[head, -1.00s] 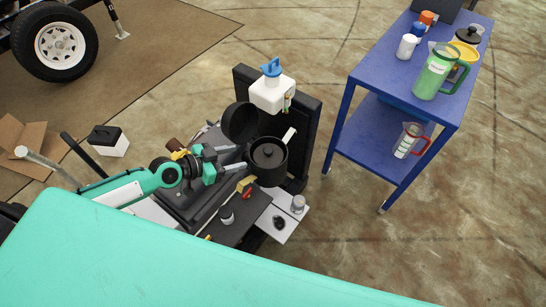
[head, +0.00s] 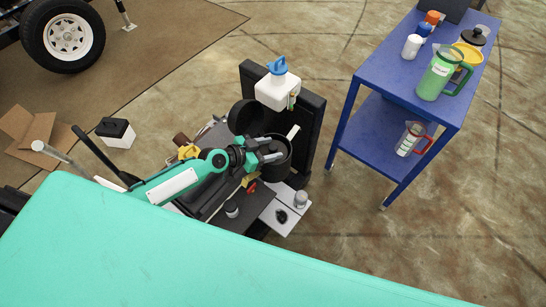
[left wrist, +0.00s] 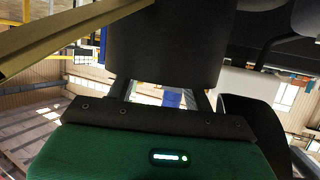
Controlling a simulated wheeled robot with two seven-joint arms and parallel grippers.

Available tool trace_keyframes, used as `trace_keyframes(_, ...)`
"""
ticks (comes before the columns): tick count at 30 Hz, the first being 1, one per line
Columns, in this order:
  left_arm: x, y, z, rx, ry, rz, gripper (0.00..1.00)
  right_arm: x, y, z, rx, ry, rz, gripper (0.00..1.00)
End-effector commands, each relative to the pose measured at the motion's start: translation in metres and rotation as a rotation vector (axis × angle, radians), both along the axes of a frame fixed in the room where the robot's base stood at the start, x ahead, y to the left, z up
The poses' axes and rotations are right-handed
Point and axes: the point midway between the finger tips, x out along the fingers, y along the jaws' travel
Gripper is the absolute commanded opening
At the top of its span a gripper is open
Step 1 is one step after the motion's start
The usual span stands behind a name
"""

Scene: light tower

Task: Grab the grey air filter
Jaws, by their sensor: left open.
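A dark round housing (head: 279,171) stands upright on the light tower's engine, its black round lid (head: 245,117) swung open to the left. The grey air filter, a round dark piece with a knob, sat in its mouth a second ago; now my left gripper mostly hides it. My left gripper (head: 276,152) is open, its fingers reaching over the housing's mouth. In the left wrist view a dark, smooth body (left wrist: 180,45) fills the upper middle ahead of the gripper; I cannot tell whether it is the filter or the housing. Contact cannot be told. My right gripper is out of view.
A white tank with a blue cap (head: 277,90) stands right behind the housing, against a dark panel (head: 312,130). A white plate (head: 286,214) with small parts lies below. A blue cart (head: 385,85) with jugs stands to the right. A turquoise surface (head: 200,260) fills the foreground.

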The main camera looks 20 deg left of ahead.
Motion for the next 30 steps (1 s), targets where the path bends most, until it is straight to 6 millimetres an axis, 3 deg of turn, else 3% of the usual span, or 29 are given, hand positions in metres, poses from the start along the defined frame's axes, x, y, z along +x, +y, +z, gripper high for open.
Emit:
trace_keyframes(3,0.0095,-0.0076,-0.0042,0.000,-0.001,0.001,0.52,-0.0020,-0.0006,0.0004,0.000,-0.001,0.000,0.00)
trace_keyframes(12,0.0115,-0.0098,-0.0069,0.002,-0.001,0.000,0.52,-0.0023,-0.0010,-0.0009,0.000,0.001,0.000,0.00)
trace_keyframes(20,0.0115,-0.0097,-0.0069,0.002,-0.002,0.000,0.03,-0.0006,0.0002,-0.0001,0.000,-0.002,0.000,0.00)
trace_keyframes(30,0.0116,-0.0097,-0.0055,0.001,-0.002,0.000,0.00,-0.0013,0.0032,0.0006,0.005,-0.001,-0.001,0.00)
